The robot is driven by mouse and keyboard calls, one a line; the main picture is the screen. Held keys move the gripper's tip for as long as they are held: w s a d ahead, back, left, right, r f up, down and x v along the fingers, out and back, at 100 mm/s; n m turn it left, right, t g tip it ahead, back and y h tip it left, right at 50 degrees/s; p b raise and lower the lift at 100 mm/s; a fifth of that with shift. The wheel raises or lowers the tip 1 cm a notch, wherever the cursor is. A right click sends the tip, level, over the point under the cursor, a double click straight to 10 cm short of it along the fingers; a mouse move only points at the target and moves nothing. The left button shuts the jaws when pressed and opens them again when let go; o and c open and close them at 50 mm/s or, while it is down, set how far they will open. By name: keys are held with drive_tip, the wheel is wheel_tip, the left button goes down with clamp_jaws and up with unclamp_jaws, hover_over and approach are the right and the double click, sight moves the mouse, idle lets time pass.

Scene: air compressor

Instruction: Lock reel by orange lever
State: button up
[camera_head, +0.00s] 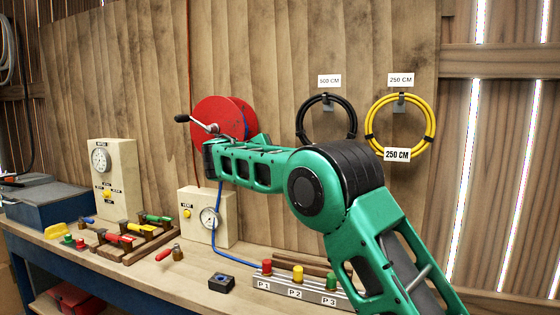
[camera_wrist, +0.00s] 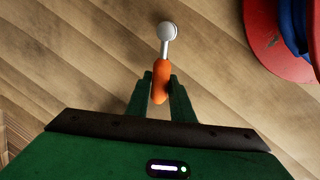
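The orange lever (camera_wrist: 161,82) shows in the wrist view as an orange grip on a metal rod that ends in a round knob or pivot (camera_wrist: 166,32). My gripper (camera_wrist: 161,85) has its two green fingers on either side of the orange grip, very close to it. I cannot tell whether they press on it. The red reel (camera_head: 218,120) is on the wooden wall, with a crank handle (camera_head: 183,118) at its left. Part of the reel (camera_wrist: 275,45) with blue hose shows at upper right in the wrist view. In the head view my arm hides the lever and gripper.
Below is a workbench with a gauge box (camera_head: 195,205), a second gauge box (camera_head: 112,165), and a block of coloured ports (camera_head: 297,285). A blue hose (camera_head: 232,258) runs down to the bench. Black (camera_head: 302,125) and yellow (camera_head: 432,120) hose coils hang right of the reel.

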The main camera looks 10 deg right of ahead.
drive_tip(key=shift+o, duration=1.4)
drive_tip(key=shift+w+d+f, duration=0.1)
drive_tip(key=shift+w+d, duration=0.05)
drive_tip(key=shift+w, duration=0.05)
drive_tip(key=shift+s, duration=0.1)
drive_tip(key=v, duration=1)
drive_tip(key=shift+s+a, duration=0.2)
drive_tip(key=shift+a, duration=0.1)
